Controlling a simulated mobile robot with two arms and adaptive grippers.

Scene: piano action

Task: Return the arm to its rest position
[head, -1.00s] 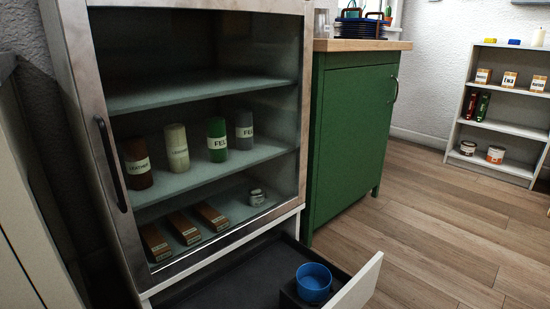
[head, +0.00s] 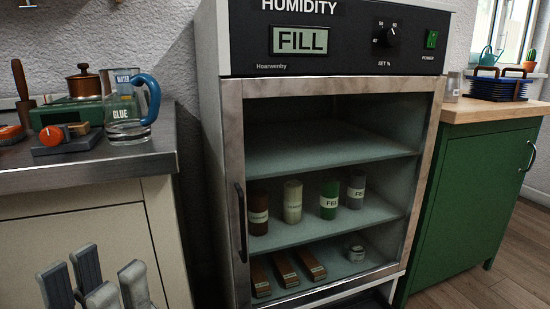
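My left gripper (head: 96,284) shows at the bottom left of the head view, in front of the pale cabinet under the metal worktop. Its grey fingers point up with a gap between them. Nothing shows between them, and it touches nothing that I can see. The rest of my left arm is below the picture edge. My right gripper is not in view.
The metal worktop (head: 60,180) holds a glass jug (head: 128,115) and tools. The humidity cabinet (head: 233,130) has a closed glass door, with several labelled bottles and boxes inside. A green cabinet (head: 467,200) stands at the right. Floor shows at the lower right.

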